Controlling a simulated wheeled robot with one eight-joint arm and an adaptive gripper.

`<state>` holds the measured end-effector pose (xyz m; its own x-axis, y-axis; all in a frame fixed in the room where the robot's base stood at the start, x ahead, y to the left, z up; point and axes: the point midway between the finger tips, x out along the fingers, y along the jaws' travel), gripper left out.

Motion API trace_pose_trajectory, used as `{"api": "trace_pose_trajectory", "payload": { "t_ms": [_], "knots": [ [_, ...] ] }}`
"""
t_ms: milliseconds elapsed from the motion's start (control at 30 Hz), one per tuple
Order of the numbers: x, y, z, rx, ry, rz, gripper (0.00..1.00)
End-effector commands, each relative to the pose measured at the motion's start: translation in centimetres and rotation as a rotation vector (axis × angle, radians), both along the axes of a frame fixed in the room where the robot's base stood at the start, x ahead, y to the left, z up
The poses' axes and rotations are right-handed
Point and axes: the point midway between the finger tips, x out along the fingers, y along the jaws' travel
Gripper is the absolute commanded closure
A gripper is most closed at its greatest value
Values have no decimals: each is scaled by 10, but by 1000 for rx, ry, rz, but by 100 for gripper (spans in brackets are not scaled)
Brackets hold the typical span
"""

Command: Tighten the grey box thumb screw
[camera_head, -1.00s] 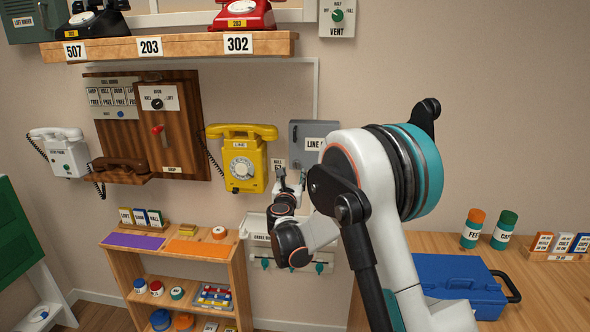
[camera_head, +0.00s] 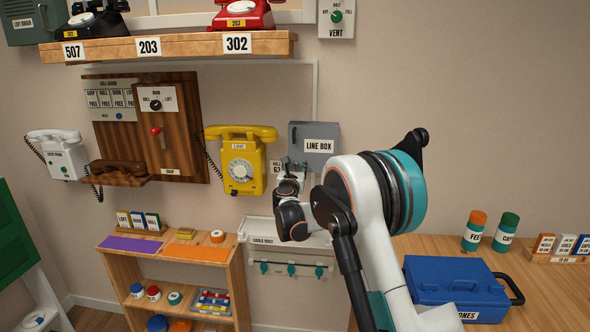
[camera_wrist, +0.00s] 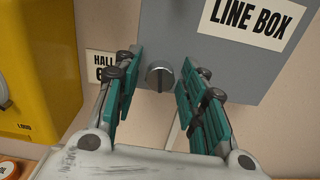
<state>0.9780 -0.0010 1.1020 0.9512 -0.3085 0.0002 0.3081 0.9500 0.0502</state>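The grey box (camera_head: 313,130), labelled LINE BOX, hangs on the wall right of the yellow phone. In the wrist view the grey box (camera_wrist: 218,62) fills the upper right. Its round metal thumb screw (camera_wrist: 160,76) with a slot-like grip sits low on the box's face. My gripper (camera_wrist: 162,88) is open, with one teal finger on each side of the thumb screw. Gaps show between both fingers and the screw. In the head view my gripper (camera_head: 291,165) is at the box's lower left, and the screw is hidden there.
The yellow phone (camera_head: 240,160) hangs close on the left; it also shows in the wrist view (camera_wrist: 38,65). A HALL label (camera_wrist: 101,65) is on the wall beside the box. Below are a cable tray (camera_head: 286,250) and a wooden shelf (camera_head: 238,275).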

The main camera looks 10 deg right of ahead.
Motion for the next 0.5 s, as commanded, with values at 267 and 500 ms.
{"api": "trace_pose_trajectory", "payload": {
  "t_ms": [267,500],
  "knots": [
    [0,0,0,0,0,0,100],
    [0,0,0,33,-11,0,100]
  ]
}}
